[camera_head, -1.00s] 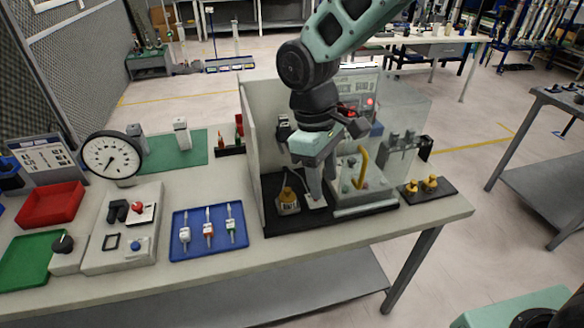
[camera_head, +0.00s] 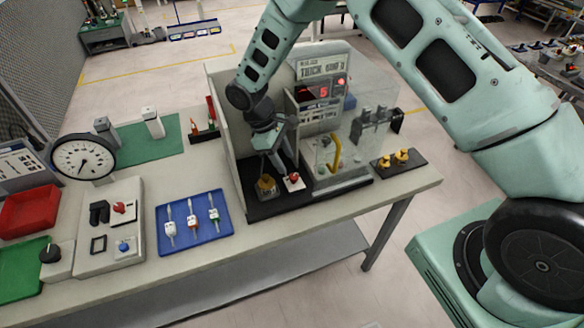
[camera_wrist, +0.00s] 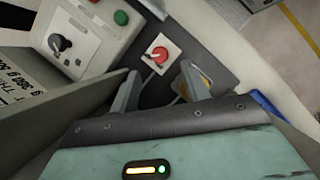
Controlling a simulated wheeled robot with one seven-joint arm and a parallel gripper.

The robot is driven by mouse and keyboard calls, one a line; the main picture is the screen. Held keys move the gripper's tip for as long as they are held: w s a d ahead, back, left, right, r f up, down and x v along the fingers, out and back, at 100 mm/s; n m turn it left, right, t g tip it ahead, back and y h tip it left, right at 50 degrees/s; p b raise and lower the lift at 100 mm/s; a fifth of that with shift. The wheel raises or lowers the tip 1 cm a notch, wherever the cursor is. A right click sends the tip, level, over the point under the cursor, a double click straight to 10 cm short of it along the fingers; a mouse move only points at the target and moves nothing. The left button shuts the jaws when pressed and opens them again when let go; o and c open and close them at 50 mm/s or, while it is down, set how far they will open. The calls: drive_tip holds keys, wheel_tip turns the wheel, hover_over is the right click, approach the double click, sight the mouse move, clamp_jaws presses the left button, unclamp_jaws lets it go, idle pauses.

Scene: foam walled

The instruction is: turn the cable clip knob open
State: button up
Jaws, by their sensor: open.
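A small red knob on a white square plate (camera_head: 292,180) sits on the dark mat in the walled bay. It looks like the cable clip knob, though no label is readable. In the wrist view the red knob (camera_wrist: 159,55) stands just beyond the gap between my fingers, uncovered and untouched. My gripper (camera_head: 270,160) hangs over the bay, open and empty, to the left of the red knob. Its two fingers (camera_wrist: 160,88) are spread in the wrist view. A brass-coloured object (camera_head: 266,187) stands below the gripper; the right finger partly hides a yellowish object (camera_wrist: 206,82) in the wrist view.
The bay has a pale wall (camera_head: 226,130) on its left. A panel with a red digit display (camera_head: 319,92), a yellow handle (camera_head: 334,152) and a clear cover stand to the right. A blue tray (camera_head: 193,240) lies left of the bay.

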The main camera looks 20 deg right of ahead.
sight(294, 176)
drive_tip(key=p+x, duration=0.2)
drive_tip(key=x, duration=0.4)
drive_tip(key=shift+s+d+f, duration=0.15)
drive_tip(key=shift+f, duration=0.1)
drive_tip(key=c, duration=1)
